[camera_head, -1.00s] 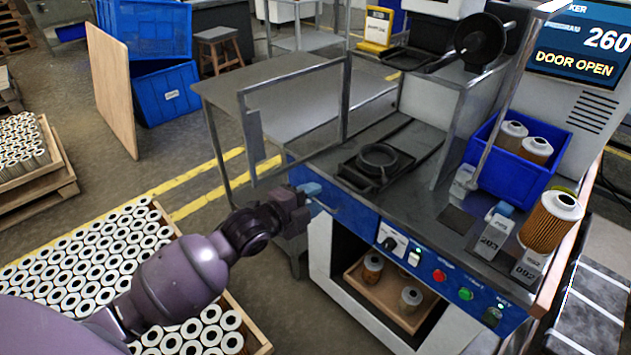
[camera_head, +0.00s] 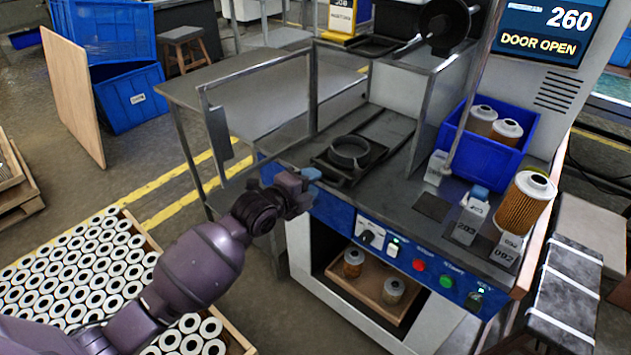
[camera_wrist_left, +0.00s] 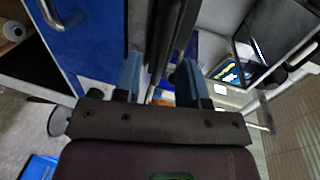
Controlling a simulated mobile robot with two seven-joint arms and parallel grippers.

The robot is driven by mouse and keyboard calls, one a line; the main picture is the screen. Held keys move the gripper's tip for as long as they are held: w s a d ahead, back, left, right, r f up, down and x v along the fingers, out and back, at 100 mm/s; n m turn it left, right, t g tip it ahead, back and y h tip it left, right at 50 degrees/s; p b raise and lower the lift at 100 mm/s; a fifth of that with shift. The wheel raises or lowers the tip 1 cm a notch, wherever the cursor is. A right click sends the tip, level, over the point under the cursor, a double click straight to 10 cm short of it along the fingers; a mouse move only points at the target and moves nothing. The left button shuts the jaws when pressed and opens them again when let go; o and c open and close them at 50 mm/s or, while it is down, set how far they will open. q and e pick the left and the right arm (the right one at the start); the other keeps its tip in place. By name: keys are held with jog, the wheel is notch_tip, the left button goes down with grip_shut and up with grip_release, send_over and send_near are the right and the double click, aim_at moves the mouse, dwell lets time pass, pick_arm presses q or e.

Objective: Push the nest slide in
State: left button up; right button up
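The nest slide (camera_head: 345,168) is a dark plate carrying a round ring nest (camera_head: 352,152). It sits at the front end of a dark track (camera_head: 388,128) on the machine's top, with bare track behind it. My left gripper (camera_head: 311,174) is at the machine's front edge, just left of and in front of the slide. Whether it touches the slide cannot be told. In the left wrist view its two blue fingers (camera_wrist_left: 160,78) stand apart, with dark bars showing beyond the gap. My right gripper is not in view.
An open door frame (camera_head: 262,110) stands left of the track. A blue bin (camera_head: 487,155) with filter cartridges, a lone cartridge (camera_head: 525,205) and numbered blocks (camera_head: 467,222) are to the right. The screen (camera_head: 545,30) reads "DOOR OPEN". A crate of cartridges (camera_head: 235,335) is lower left.

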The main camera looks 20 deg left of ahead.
pick_arm(q)
jog(key=shift+x, duration=0.8)
grip_shut()
